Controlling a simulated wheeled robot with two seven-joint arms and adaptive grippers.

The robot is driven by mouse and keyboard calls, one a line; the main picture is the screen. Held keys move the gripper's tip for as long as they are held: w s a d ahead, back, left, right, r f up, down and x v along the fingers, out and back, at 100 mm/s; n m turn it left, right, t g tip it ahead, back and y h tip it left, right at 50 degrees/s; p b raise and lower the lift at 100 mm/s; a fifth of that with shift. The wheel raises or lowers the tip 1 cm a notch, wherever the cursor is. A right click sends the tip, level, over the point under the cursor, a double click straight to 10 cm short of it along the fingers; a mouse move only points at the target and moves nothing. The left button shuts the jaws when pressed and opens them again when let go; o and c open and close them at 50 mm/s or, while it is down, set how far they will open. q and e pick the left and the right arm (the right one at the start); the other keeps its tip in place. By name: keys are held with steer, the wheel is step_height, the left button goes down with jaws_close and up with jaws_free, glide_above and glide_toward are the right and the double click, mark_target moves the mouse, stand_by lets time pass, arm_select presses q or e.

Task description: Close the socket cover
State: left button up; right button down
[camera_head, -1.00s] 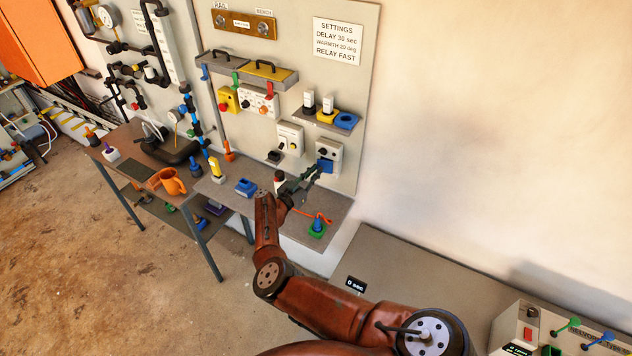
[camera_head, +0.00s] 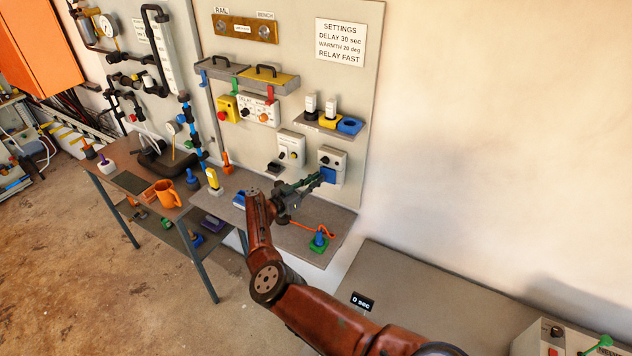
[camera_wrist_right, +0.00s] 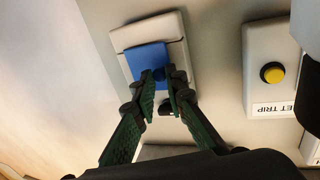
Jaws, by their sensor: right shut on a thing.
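The socket box (camera_head: 333,156) is a pale unit low on the right of the wall board, with dark round details on its upper face. Its blue cover (camera_head: 328,174) shows at the lower front, below those details. In the right wrist view the blue cover (camera_wrist_right: 148,57) lies in front of the white box (camera_wrist_right: 128,37). My right gripper (camera_head: 317,180) is at the cover. Its green-black fingers (camera_wrist_right: 164,82) are closed in around a small dark part at the cover's lower edge, which they partly hide. My left gripper is not in view.
A white unit with a yellow button (camera_wrist_right: 272,73) is beside the socket box. A shelf (camera_head: 330,126) with plugs is above. On the bench (camera_head: 333,215) below, a green and blue plug (camera_head: 319,240) has an orange cord. Bare wall is to the right.

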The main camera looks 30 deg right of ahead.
steer(key=c, duration=2)
jaws_free()
steer(key=shift+o, duration=0.2)
steer(key=shift+a, duration=0.1)
steer(key=v, duration=1.1)
steer(key=shift+a, duration=0.4)
